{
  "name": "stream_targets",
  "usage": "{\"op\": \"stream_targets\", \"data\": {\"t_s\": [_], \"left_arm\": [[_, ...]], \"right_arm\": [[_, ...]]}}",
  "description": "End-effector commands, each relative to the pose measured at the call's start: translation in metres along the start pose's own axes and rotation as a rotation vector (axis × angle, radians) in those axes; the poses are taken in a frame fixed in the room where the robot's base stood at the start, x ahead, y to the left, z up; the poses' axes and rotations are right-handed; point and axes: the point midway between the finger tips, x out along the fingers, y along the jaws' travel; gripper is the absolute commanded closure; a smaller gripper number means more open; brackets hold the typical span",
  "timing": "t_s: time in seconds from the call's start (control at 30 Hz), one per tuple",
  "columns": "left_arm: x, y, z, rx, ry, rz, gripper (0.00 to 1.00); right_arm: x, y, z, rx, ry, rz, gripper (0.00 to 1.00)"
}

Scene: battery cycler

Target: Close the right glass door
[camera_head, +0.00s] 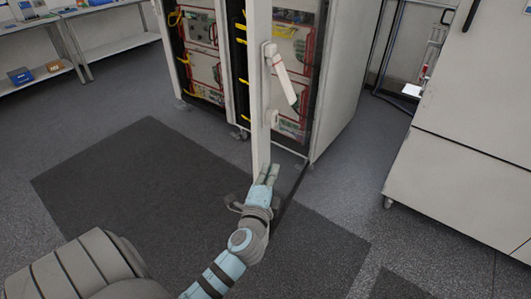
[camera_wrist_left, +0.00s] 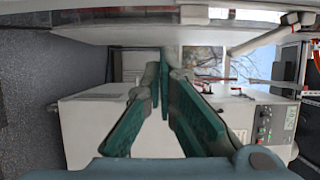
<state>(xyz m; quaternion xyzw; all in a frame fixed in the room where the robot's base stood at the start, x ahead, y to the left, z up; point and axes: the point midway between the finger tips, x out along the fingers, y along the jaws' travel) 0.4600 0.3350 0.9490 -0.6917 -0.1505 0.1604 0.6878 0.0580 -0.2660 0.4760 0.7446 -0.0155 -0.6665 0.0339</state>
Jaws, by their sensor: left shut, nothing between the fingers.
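The right glass door (camera_head: 258,105) of the battery cycler cabinet stands open toward me. Its pale frame and white handle (camera_head: 281,76) show in the head view. My left gripper (camera_head: 269,173) is shut and empty, at the lower end of the door frame; I cannot tell if it touches it. In the left wrist view my left gripper's green fingers (camera_wrist_left: 165,60) point toward a long pale bar (camera_wrist_left: 150,34), which looks like the door frame. My right gripper is not in view.
The cabinet (camera_head: 340,80) holds rack units with yellow and red cables. A large white machine (camera_head: 460,130) stands at the right. Shelves (camera_head: 120,45) with small boxes are at the back left. The dark floor mat (camera_head: 110,180) in front is clear.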

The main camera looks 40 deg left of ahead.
Motion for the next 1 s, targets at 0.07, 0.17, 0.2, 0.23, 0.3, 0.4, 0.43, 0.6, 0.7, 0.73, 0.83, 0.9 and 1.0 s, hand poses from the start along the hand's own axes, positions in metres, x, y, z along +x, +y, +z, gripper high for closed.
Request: {"op": "stream_targets", "data": {"t_s": [0.07,0.17,0.2,0.23,0.3,0.4,0.43,0.6,0.7,0.73,0.83,0.9,1.0], "left_arm": [[0.005,-0.009,0.000,0.010,-0.004,-0.022,1.00],[0.018,-0.011,0.000,0.009,-0.003,-0.020,1.00],[0.025,-0.011,0.001,0.009,-0.004,-0.020,1.00],[0.031,-0.011,0.001,0.009,-0.004,-0.020,1.00],[0.046,-0.011,0.001,0.009,-0.005,-0.019,1.00],[0.068,-0.011,0.001,0.006,-0.005,-0.019,1.00],[0.074,-0.011,0.001,0.006,-0.005,-0.018,1.00],[0.102,-0.010,0.011,0.010,-0.005,-0.015,1.00],[0.105,-0.011,0.026,0.009,-0.004,-0.016,1.00],[0.106,-0.011,0.030,0.009,-0.004,-0.016,1.00],[0.107,-0.011,0.037,0.007,-0.004,-0.015,1.00],[0.108,-0.010,0.039,0.005,-0.004,-0.014,1.00],[0.108,-0.010,0.040,0.003,-0.004,-0.014,1.00]], "right_arm": [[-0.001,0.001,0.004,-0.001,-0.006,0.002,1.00],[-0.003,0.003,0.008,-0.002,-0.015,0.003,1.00],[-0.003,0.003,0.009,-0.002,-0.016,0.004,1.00],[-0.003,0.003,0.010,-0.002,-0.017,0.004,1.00],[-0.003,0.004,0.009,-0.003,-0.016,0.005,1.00],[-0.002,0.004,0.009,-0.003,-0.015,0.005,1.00],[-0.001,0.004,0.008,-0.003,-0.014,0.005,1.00],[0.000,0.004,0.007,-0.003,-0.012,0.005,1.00],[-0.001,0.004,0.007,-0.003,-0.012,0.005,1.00],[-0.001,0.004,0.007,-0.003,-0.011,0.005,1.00],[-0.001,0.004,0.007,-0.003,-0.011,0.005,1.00],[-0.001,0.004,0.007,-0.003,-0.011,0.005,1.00],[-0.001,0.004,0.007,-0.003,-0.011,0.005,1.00]]}}
